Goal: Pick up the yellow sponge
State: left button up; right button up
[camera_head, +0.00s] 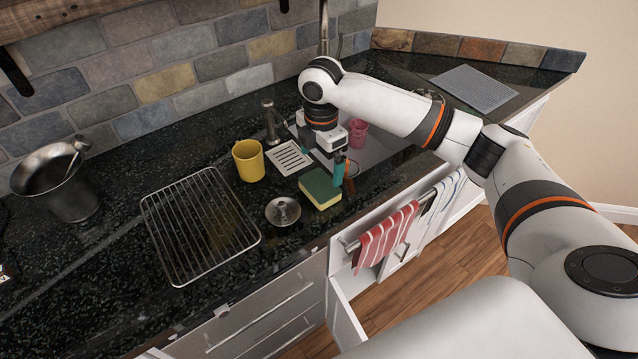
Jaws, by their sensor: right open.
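The yellow sponge (319,189), with a green top, lies on the dark speckled counter (120,265) near its front edge. My right gripper (343,178) points down at the sponge's right end, its teal fingertips at or just beside that end. I cannot tell whether they touch it. The gripper is open and holds nothing that I can see. My left gripper is not in view.
A metal sink strainer (282,211) lies just left of the sponge. A yellow mug (248,160), a wire rack (200,226) and a metal bucket (58,182) stand further left. A pink cup (357,133) is behind the gripper. Towels (385,237) hang below the counter.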

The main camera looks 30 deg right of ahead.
aim_at(320, 184)
jog(key=shift+f, duration=0.55)
jog(key=shift+w+f, duration=0.1)
jog(key=shift+f, duration=0.25)
notch_tip(320, 184, down, 4)
jog(key=shift+a+f+p, duration=0.1)
jog(key=shift+p, duration=0.85)
jog(key=shift+f, duration=0.55)
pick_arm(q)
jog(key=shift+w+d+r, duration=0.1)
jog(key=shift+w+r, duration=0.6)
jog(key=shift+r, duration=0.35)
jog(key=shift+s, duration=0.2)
pick_arm(e)
jog(key=c, duration=0.8)
